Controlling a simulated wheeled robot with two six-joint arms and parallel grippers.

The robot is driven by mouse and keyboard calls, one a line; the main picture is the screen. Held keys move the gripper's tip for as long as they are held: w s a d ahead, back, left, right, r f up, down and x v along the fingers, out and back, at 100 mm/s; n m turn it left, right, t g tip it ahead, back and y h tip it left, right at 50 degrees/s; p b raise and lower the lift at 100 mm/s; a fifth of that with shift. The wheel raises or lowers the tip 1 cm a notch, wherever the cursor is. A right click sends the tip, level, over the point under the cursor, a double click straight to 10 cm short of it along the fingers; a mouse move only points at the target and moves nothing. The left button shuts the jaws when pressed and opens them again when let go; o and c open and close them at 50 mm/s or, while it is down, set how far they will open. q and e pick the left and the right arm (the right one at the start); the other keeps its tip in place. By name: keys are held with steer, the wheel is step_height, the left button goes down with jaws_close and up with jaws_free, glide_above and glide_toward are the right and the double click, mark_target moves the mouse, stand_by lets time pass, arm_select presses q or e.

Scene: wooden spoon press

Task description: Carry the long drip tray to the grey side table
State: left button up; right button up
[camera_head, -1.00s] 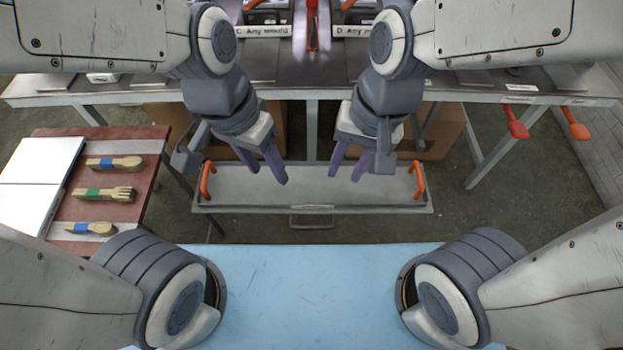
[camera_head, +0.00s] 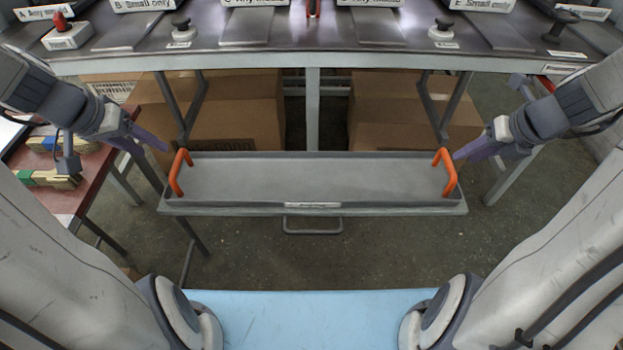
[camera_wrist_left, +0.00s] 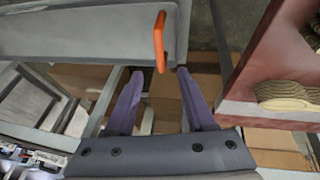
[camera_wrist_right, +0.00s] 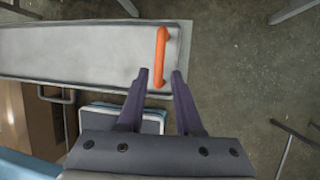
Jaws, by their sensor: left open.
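The long drip tray (camera_head: 310,183) is a shallow grey metal tray lying level below the front edge of the press bench. It has an orange handle at its left end (camera_head: 178,172) and one at its right end (camera_head: 445,172). My left gripper (camera_head: 160,147) is open, just outside the left handle; the left wrist view shows that handle (camera_wrist_left: 159,40) just beyond the fingertips. My right gripper (camera_head: 458,156) is open beside the right handle. In the right wrist view, that handle (camera_wrist_right: 159,58) lies ahead of and partly between the fingertips. I cannot make out a grey side table.
The dark press bench (camera_head: 310,38) runs across the back, with cardboard boxes (camera_head: 235,118) beneath it. A blue surface (camera_head: 310,318) is in front. Bare floor shows between.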

mark_target(176, 161)
arm_select(q)
steer(key=x, duration=1)
steer(key=shift+w+f, duration=0.1)
steer(key=shift+f, duration=0.1)
arm_select(e)
steer(key=x, duration=1)
steer(key=shift+f, duration=0.3)
arm_select(q)
steer(key=shift+c, duration=0.3)
arm_select(e)
steer(key=shift+c, duration=0.3)
arm_select(q)
steer(key=c, duration=0.5)
arm_select(e)
jaws_close()
arm_select(q)
jaws_close()
steer(key=shift+r, duration=0.1)
arm_select(e)
steer(key=shift+w+r, duration=0.1)
